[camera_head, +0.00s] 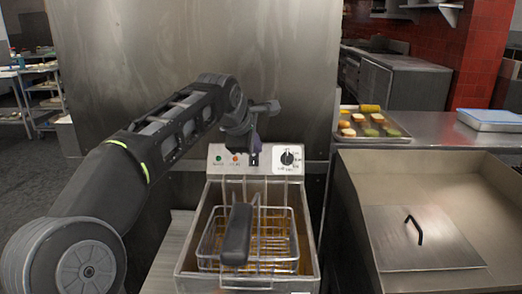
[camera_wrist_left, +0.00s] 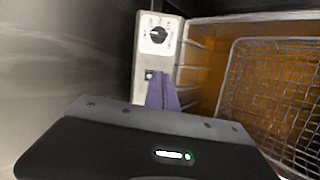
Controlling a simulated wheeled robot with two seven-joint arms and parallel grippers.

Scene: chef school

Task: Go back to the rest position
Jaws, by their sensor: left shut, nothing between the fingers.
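My left arm reaches in from the left in the head view. Its gripper (camera_head: 254,140) is at the fryer's control panel (camera_head: 280,161), in front of its upper part near the switch. In the left wrist view the purple fingers (camera_wrist_left: 161,92) are together with nothing between them, close to the black switch (camera_wrist_left: 149,75); I cannot tell whether they touch it. A round dial (camera_wrist_left: 158,35) sits beyond the switch. My right gripper is not in view.
The fryer's wire basket (camera_head: 270,245) with a black handle (camera_head: 237,235) sits in the oil. A steel basin with a lid (camera_head: 420,240) stands at right. A food tray (camera_head: 370,124) lies behind it. A steel wall (camera_head: 200,50) closes off the back.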

